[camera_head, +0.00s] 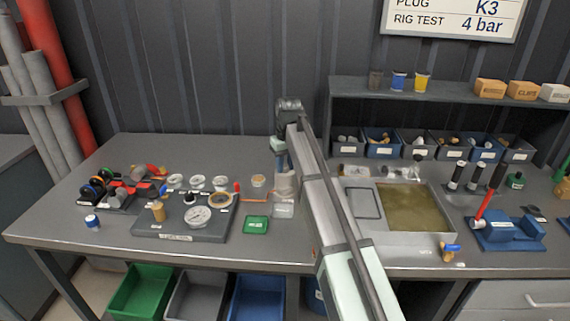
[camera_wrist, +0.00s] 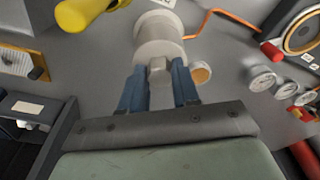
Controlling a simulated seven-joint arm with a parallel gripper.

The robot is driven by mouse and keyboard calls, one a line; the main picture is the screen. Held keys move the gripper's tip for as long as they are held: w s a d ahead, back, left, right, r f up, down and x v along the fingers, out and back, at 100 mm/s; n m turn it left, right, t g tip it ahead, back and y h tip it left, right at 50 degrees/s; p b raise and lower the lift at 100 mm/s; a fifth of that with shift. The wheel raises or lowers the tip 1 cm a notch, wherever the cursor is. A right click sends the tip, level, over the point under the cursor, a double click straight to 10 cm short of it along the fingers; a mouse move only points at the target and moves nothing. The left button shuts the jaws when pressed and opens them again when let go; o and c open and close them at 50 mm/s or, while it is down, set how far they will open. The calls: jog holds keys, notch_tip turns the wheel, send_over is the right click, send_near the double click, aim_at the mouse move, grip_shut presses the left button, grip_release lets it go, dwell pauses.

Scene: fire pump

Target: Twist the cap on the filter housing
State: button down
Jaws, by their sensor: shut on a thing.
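The filter housing (camera_head: 285,187) is a pale grey cylinder standing on the bench, partly hidden by my arm in the head view. In the wrist view, its round pale cap (camera_wrist: 160,48) has a small grey block-shaped grip on top. My gripper (camera_wrist: 159,78) has two blue fingers, one on each side of that grip, and is shut on it. In the head view my gripper (camera_head: 279,152) reaches down onto the top of the housing. The cap's seat and any thread are hidden, so I cannot tell how far it is turned.
Left of the housing is a dark plate with a round gauge (camera_head: 198,216). A shallow tray (camera_head: 435,238) is to the right.

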jog(key=m, duration=0.5)
jog(key=shift+h, duration=0.3)
jog(key=m, duration=0.5)
jog(key=shift+a+h, duration=0.1)
jog(key=shift+h, duration=0.2)
dwell(0.3)
jog(key=m, duration=0.5)
jog(key=shift+m, duration=0.3)
jog(key=shift+w+a+m+g+h, duration=0.1)
jog(key=shift+m+g+h, duration=0.3)
jog(key=shift+m, duration=2.3)
